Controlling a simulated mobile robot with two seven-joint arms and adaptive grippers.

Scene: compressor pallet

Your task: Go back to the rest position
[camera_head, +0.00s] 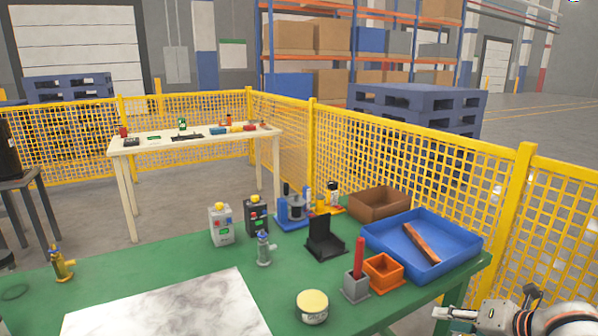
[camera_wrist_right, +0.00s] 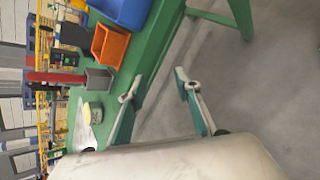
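My right gripper (camera_head: 455,319) is at the lower right of the head view, off the right end of the green table (camera_head: 160,277). In the right wrist view my right gripper (camera_wrist_right: 158,78) has its two fingers apart, with only grey floor and the table edge behind the gap. It holds nothing. My left gripper and arm are not in the head view. The blue tray (camera_head: 375,240) at the table's right end holds a long brown piece (camera_head: 421,243).
An orange box (camera_head: 383,273), a grey holder (camera_head: 356,286) with a red piece upright, and a round tin (camera_head: 312,306) stand near the table's front right. A brown box (camera_head: 379,203) is behind the tray. A yellow mesh fence (camera_head: 430,166) runs behind. The marbled sheet (camera_head: 170,308) is clear.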

